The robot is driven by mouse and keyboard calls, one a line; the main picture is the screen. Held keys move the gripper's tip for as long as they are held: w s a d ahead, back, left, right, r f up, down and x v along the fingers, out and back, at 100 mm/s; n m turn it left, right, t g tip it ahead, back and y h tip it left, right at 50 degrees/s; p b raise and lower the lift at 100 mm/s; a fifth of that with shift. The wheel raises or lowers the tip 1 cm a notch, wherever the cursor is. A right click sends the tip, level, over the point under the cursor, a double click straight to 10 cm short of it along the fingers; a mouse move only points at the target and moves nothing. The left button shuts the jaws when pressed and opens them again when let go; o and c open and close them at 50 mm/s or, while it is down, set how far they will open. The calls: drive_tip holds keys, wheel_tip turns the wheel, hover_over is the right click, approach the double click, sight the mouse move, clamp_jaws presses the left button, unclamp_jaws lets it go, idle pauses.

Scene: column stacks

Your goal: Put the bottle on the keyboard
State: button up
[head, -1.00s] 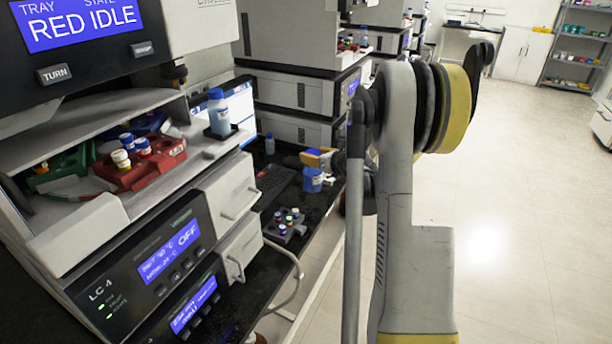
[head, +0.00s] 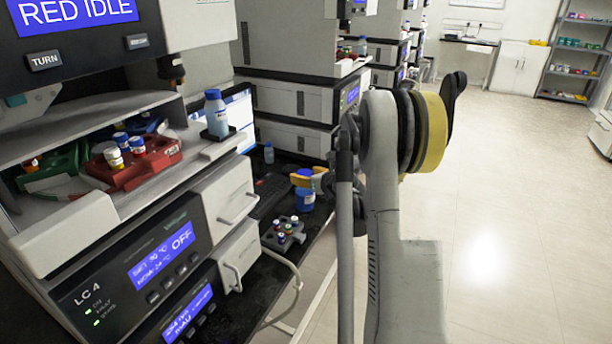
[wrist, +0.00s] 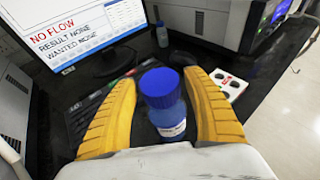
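The bottle (wrist: 161,90) has a blue cap and a blue body with a pale label. It stands upright on the dark bench and also shows in the head view (head: 305,197). My gripper (wrist: 160,82) has its yellow fingers on either side of the bottle, with narrow gaps visible at both sides, so it looks open around it. In the head view a finger hides part of the bottle. The dark keyboard (head: 270,188) lies on the bench just left of the bottle; in the wrist view my left finger partly covers it (wrist: 78,120).
A monitor (wrist: 75,30) stands behind the keyboard, with a small bottle (wrist: 162,36) beside it. A vial rack (head: 283,232) sits nearer on the bench. Instrument stacks (head: 160,260) line the left; the floor at right is clear.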

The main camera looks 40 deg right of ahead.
drive_tip(key=shift+r, duration=0.1)
drive_tip(key=shift+s+r, duration=0.2)
drive_tip(key=shift+s, duration=0.05)
drive_tip(key=p+v, duration=0.3)
drive_tip(key=v, duration=0.8)
drive_tip(key=shift+s+p, duration=0.25)
drive_tip(key=shift+p, duration=0.1)
